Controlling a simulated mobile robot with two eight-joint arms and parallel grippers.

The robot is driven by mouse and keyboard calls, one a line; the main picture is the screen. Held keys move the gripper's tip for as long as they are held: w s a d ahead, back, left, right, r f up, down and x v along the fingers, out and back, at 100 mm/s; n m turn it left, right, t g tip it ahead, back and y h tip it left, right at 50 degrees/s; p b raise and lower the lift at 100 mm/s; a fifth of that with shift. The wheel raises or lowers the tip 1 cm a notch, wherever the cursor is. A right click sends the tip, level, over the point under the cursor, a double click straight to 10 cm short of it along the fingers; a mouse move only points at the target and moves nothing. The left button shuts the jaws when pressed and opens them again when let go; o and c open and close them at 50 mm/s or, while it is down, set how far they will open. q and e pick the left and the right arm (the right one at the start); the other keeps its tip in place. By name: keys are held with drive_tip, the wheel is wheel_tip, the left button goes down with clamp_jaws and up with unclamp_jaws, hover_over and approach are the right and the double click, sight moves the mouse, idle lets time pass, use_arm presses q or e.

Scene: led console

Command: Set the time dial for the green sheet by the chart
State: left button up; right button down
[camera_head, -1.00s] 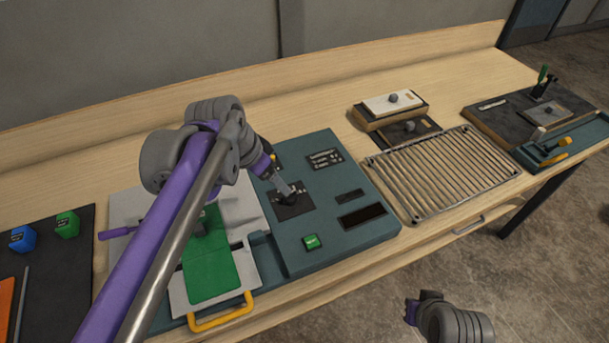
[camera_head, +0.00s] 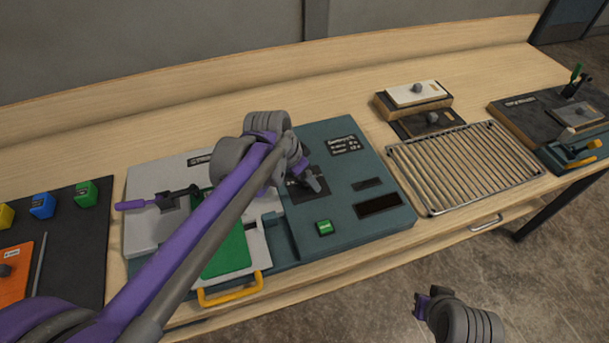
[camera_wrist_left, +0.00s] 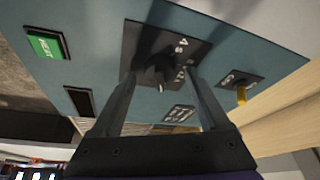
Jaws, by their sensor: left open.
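The time dial's black knob (camera_wrist_left: 158,72) sits on a dark marked plate (camera_wrist_left: 150,40) on the teal console (camera_head: 360,205). My left gripper (camera_head: 312,184) is over that plate in the head view. In the left wrist view its open fingers (camera_wrist_left: 162,82) stand on either side of the knob; I cannot tell whether they touch it. The green sheet (camera_head: 228,255) lies on the light press bed at left, partly behind my left arm. A small chart label (camera_head: 345,144) is on the console's upper part; its text is too small to read. My right gripper (camera_head: 420,304) hangs in front of the bench.
A green button (camera_head: 325,228) and a dark display (camera_head: 379,206) are near the dial. A purple-handled lever (camera_head: 135,205) and yellow handle (camera_head: 230,291) are at left. A wire rack (camera_head: 465,165) stands to the right.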

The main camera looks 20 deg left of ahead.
use_arm(q)
clamp_jaws()
idle(0.4)
drive_tip(key=shift+n, duration=0.3)
drive_tip(key=n+y, duration=0.1)
drive_tip(key=n, duration=0.2)
drive_tip(key=shift+d+t, duration=0.15)
drive_tip(key=shift+t, duration=0.25)
drive_tip(key=n+y, duration=0.2)
drive_tip(key=n, duration=0.3)
drive_tip(key=shift+d, duration=0.1)
